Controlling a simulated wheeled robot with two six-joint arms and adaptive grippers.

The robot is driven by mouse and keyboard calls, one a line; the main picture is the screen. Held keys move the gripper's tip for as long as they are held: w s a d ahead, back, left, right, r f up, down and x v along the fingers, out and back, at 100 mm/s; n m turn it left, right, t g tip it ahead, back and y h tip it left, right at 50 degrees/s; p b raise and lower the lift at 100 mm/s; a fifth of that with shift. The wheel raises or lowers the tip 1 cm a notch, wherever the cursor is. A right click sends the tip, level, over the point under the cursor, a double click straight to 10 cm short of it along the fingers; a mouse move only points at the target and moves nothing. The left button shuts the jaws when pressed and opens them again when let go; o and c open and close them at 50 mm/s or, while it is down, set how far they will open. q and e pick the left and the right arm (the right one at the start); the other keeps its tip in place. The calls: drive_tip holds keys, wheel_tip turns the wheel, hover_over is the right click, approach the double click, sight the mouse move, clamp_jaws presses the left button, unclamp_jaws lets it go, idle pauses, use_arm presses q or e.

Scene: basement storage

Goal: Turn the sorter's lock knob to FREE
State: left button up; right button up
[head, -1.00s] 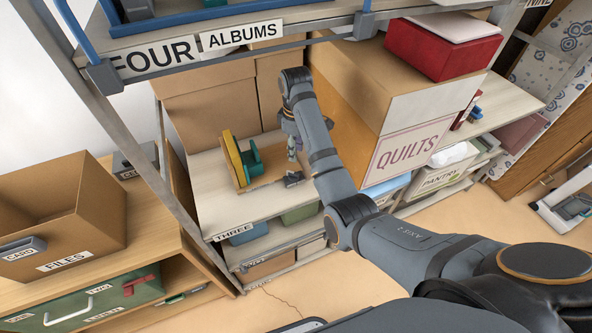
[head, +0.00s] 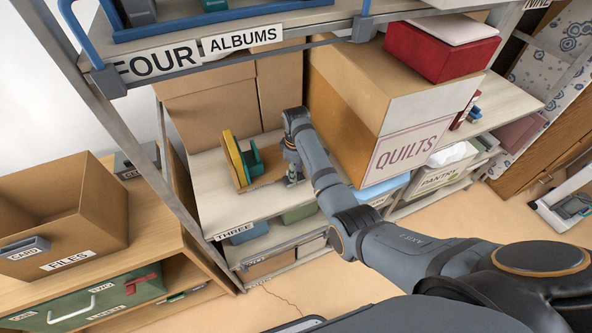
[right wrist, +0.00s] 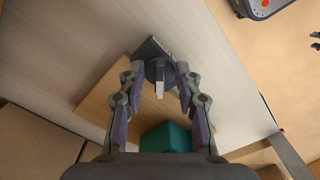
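The sorter (head: 230,157) stands on the shelf labelled THREE, with a yellow upright panel and a green block (head: 251,160) on a wooden base. In the right wrist view, the teal-green block (right wrist: 166,138) and wooden base (right wrist: 100,100) show below a dark grey knob (right wrist: 155,73) with a pale pointer bar. My right gripper (right wrist: 160,72) is open, one finger on each side of the knob, with narrow gaps seeming to remain. In the head view my right gripper (head: 293,178) is at the sorter's right end and hides the knob. Any FREE marking is not readable. My left gripper is not in view.
A large QUILTS box (head: 405,150) stands right of my right arm. Cardboard boxes (head: 225,108) stand behind the sorter. The upper shelf edge labelled ALBUMS (head: 240,38) is above. Bare shelf (head: 213,195) lies left of the sorter.

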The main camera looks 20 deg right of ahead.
clamp_jaws()
drive_tip(key=shift+r, duration=0.1)
drive_tip(key=m+p, duration=0.2)
drive_tip(key=p, duration=0.1)
drive_tip(key=shift+s+r+m, duration=0.1)
drive_tip(key=shift+r+m, duration=0.1)
drive_tip(key=shift+m, duration=0.1)
drive_tip(key=m+p, duration=0.3)
drive_tip(key=m, duration=0.1)
drive_tip(key=shift+a, duration=0.15)
drive_tip(key=m+p, duration=0.1)
drive_tip(key=m, duration=0.2)
drive_tip(key=shift+a+f+p, duration=0.1)
drive_tip(key=shift+p, duration=0.25)
drive_tip(key=m+p, duration=0.1)
drive_tip(key=m, duration=0.1)
drive_tip(key=shift+a+m, duration=0.1)
drive_tip(key=shift+m, duration=0.3)
drive_tip(key=m, duration=0.5)
drive_tip(key=shift+a+f+p, duration=0.1)
drive_tip(key=shift+a+p, duration=0.05)
drive_tip(key=shift+p, duration=0.25)
drive_tip(key=shift+m, duration=0.4)
